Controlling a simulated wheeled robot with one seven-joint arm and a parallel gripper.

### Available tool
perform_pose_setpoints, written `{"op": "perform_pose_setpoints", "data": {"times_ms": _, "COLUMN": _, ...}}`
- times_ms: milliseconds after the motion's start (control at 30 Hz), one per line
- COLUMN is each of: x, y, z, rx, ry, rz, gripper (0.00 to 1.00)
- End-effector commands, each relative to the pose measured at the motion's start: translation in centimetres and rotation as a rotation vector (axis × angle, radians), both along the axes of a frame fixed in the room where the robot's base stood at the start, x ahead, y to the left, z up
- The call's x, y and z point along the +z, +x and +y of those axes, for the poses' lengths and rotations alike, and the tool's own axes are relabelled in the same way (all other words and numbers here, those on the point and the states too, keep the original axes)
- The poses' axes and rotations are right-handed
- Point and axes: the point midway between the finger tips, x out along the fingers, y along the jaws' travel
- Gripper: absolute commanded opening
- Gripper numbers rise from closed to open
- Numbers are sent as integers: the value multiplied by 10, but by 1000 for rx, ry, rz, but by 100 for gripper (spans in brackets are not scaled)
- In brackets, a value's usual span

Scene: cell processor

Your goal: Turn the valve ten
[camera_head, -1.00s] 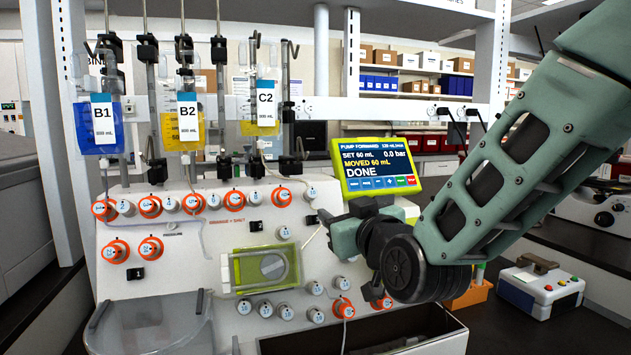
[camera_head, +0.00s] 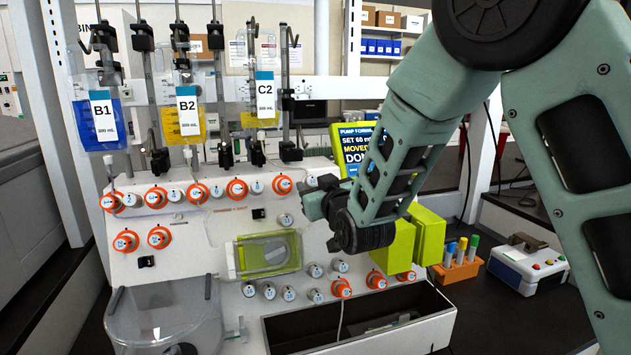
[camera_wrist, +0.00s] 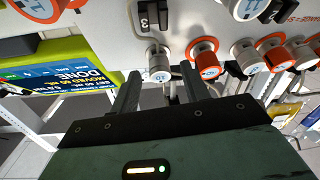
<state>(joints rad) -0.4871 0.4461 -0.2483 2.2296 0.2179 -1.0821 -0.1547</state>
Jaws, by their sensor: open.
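Valve ten is a small grey-white knob (camera_wrist: 158,66) on the pale panel in the wrist view, its label reading 10. In the head view it is the knob (camera_head: 311,181) at the right end of the upper row, just above my gripper. My gripper (camera_wrist: 160,82) is open, with one finger to each side of valve ten in the wrist picture. I cannot tell whether the fingertips reach past its face or touch it. In the head view my gripper (camera_head: 314,204) is near the panel, its fingers hard to make out.
An orange-ringed valve (camera_wrist: 204,60) sits close beside valve ten. The pump screen (camera_head: 356,150) is partly behind my arm. Bags hang above the row. A lime-green block (camera_head: 427,236), a tube rack (camera_head: 458,270) and a control box (camera_head: 527,262) stand right of the panel.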

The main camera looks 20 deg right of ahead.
Motion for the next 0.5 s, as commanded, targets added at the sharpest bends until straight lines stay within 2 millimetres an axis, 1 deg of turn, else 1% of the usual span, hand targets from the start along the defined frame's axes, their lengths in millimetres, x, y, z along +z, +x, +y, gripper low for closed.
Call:
{"op": "perform_pose_setpoints", "data": {"times_ms": 100, "x": 0, "y": 4, "z": 0, "rx": 0, "ry": 0, "rz": 0, "gripper": 46}}
{"op": "perform_pose_setpoints", "data": {"times_ms": 333, "x": 0, "y": 4, "z": 0, "rx": 0, "ry": 0, "rz": 0, "gripper": 46}}
{"op": "perform_pose_setpoints", "data": {"times_ms": 367, "x": 0, "y": 4, "z": 0, "rx": -1, "ry": 0, "rz": 0, "gripper": 40}}
{"op": "perform_pose_setpoints", "data": {"times_ms": 400, "x": 0, "y": 4, "z": 0, "rx": -1, "ry": 0, "rz": 0, "gripper": 29}}
{"op": "perform_pose_setpoints", "data": {"times_ms": 467, "x": 0, "y": 4, "z": 0, "rx": -1, "ry": 0, "rz": 0, "gripper": 13}}
{"op": "perform_pose_setpoints", "data": {"times_ms": 500, "x": 0, "y": 4, "z": 0, "rx": -1, "ry": 0, "rz": 0, "gripper": 2}}
